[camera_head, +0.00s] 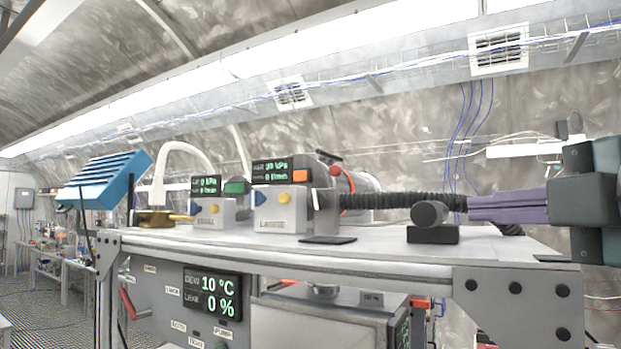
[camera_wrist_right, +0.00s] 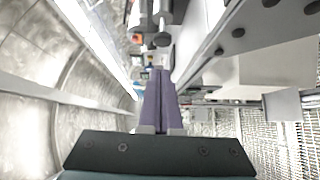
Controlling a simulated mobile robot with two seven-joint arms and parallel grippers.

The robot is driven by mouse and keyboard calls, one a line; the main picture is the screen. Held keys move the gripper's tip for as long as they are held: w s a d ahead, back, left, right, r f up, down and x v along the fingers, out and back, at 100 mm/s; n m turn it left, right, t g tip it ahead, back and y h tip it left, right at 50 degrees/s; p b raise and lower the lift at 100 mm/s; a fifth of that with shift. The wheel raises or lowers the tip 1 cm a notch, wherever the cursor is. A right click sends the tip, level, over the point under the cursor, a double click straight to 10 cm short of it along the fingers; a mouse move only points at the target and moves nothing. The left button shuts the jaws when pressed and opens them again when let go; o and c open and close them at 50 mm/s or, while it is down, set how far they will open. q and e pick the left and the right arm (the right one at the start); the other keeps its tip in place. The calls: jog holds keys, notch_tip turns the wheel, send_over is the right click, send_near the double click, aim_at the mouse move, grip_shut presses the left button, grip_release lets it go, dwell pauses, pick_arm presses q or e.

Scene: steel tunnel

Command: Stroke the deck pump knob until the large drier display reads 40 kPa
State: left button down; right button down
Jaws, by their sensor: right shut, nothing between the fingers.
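The deck pump, as I take it, is a black round knob (camera_head: 430,213) on a dark base (camera_head: 432,235) on the deck. The large drier (camera_head: 280,209) is a grey box with a blue and a yellow button. Its display (camera_head: 282,171) shows a kPa line, whose digits are too small to read surely, above a second line. My right gripper (camera_head: 471,207) has purple fingers, shut and empty, pointing left just right of the knob. Whether they touch is unclear. In the right wrist view my right gripper (camera_wrist_right: 158,70) points towards dark parts. My left gripper is not in view.
A smaller drier (camera_head: 208,212) stands left of the large one. A black corrugated hose (camera_head: 385,200) runs behind the knob. A blue ribbed unit (camera_head: 105,180) is at the left. The front panel display (camera_head: 212,294) reads 10 °C and 0 %.

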dwell(0.5)
jog(key=shift+a+f, duration=0.1)
jog(key=s+b, duration=0.1)
jog(key=s+y+b, duration=0.1)
jog(key=s, duration=0.1)
jog(key=shift+s+a+f+n+b, duration=0.1)
jog(key=shift+a+n+b, duration=0.1)
jog(key=shift+n+b, duration=0.2)
dwell(0.4)
